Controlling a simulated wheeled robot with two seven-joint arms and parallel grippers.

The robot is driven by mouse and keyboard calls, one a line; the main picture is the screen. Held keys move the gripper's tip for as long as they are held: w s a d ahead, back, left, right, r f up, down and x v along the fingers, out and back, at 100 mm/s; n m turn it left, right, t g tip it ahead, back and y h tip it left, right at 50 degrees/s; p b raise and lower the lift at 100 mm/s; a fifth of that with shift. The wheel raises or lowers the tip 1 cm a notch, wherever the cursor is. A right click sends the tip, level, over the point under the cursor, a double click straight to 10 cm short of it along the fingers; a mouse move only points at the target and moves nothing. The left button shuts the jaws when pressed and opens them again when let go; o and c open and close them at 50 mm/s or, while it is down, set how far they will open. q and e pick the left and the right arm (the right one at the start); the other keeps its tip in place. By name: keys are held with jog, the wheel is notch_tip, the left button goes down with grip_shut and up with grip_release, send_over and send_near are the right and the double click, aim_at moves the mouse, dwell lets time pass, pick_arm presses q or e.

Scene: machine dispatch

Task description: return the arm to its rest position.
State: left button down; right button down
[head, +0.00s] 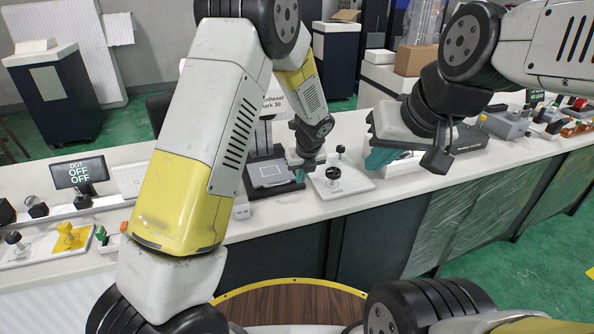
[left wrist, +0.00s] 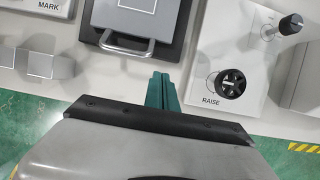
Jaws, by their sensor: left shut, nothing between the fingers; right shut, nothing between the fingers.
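My left arm rises from the lower left and bends down over the counter. My left gripper (head: 301,174) is shut and empty; its teal fingers also show in the left wrist view (left wrist: 163,92). It hangs between a marking machine with a grey plate (head: 270,171) and a white panel with a black knob (head: 333,172). In the left wrist view the knob labelled RAISE (left wrist: 230,83) is right of the fingers and the machine's handle (left wrist: 127,45) is to their upper left. My right gripper (head: 379,159) is shut and empty, over the counter further right.
The white counter (head: 380,190) runs across the view. A small screen reading DOT OFF OFF (head: 79,173), a keyboard (head: 128,180) and a yellow control (head: 70,237) are at the left. Several small devices and boxes (head: 416,60) are at the right and back.

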pick_arm(q)
jog(key=s+a+r+n+h, duration=0.1)
jog(key=s+a+r+n, duration=0.5)
jog(key=r+n, duration=0.3)
jog(key=s+a+r+n+h, duration=0.1)
jog(key=s+a+r+n, duration=0.5)
jog(key=r, duration=0.5)
jog(key=s+a+r+n+t, duration=0.1)
jog(key=s+a+r+n, duration=0.1)
jog(key=s+n, duration=0.6)
jog(key=s+a+r+n+t+h, duration=0.1)
jog(key=s+a+r+n, duration=0.1)
jog(key=s+n, duration=0.6)
jog(key=shift+s+a+r+n+h, duration=0.2)
jog(key=shift+s+r+n+h, duration=0.15)
jog(key=shift+s+r, duration=0.5)
